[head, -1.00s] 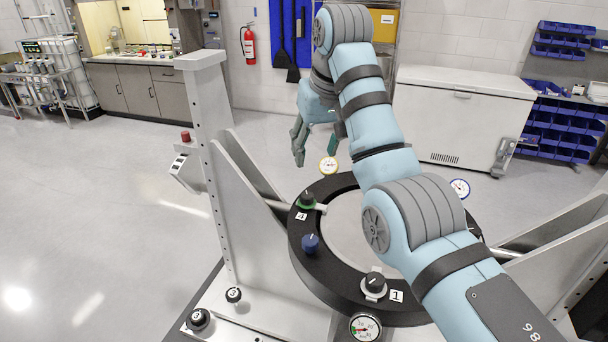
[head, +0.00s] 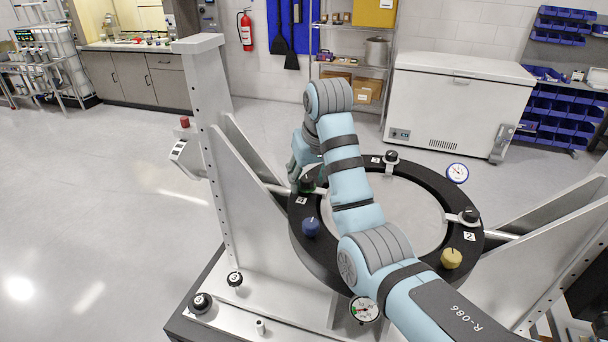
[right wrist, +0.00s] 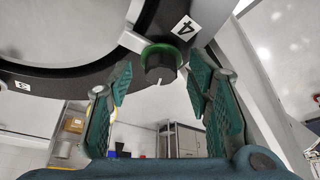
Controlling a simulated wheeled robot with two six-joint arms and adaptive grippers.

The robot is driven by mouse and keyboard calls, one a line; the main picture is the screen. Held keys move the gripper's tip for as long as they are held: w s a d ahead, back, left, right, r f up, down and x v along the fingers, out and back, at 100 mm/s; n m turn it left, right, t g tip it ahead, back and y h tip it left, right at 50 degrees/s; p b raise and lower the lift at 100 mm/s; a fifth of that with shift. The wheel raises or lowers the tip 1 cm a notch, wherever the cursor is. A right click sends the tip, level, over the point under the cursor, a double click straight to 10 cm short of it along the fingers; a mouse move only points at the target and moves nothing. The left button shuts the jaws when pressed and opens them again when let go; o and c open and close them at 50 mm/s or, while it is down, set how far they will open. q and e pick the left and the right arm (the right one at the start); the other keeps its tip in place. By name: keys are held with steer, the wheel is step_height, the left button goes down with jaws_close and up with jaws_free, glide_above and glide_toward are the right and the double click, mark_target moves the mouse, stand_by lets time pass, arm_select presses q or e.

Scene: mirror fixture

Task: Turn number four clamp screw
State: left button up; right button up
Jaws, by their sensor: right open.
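The number four clamp screw (right wrist: 160,62) is a black knob with a green ring and a white pointer line, beside a "4" label (right wrist: 184,27) on the black ring fixture. In the head view this screw (head: 307,184) sits at the ring's left edge, partly covered by my arm. My right gripper (right wrist: 158,88) is open, its two teal-padded fingers on either side of the knob in the right wrist view. A gap shows between the knob and each pad. In the head view the right gripper (head: 296,172) is by the screw, mostly hidden. My left gripper is out of view.
The black ring (head: 303,244) carries a blue knob (head: 311,227), a yellow knob (head: 451,258) and clamp screws at "3" (head: 391,157) and "2" (head: 469,216). Dial gauges (head: 457,173) sit around it. A grey upright post (head: 212,130) stands left of the ring.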

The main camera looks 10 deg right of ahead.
steer(key=shift+s+r, duration=0.1)
steer(key=shift+s, duration=0.05)
steer(key=shift+c, duration=1.2)
jaws_close()
steer(key=shift+n, duration=0.5)
steer(key=n+y, duration=0.1)
steer(key=n, duration=0.1)
steer(key=shift+d+n, duration=0.15)
steer(key=shift+n, duration=0.25)
steer(key=n, duration=0.1)
steer(key=n+y, duration=0.1)
steer(key=n+g, duration=0.1)
steer(key=shift+w+d+n+y, duration=0.15)
steer(key=shift+w+n+y, duration=0.15)
steer(key=shift+n, duration=0.1)
steer(key=n+g+y, duration=0.1)
steer(key=n, duration=0.2)
steer(key=shift+w+n+g, duration=0.1)
steer(key=shift+n+g, duration=0.5)
steer(key=shift+n, duration=0.8)
steer(key=shift+f, duration=0.25)
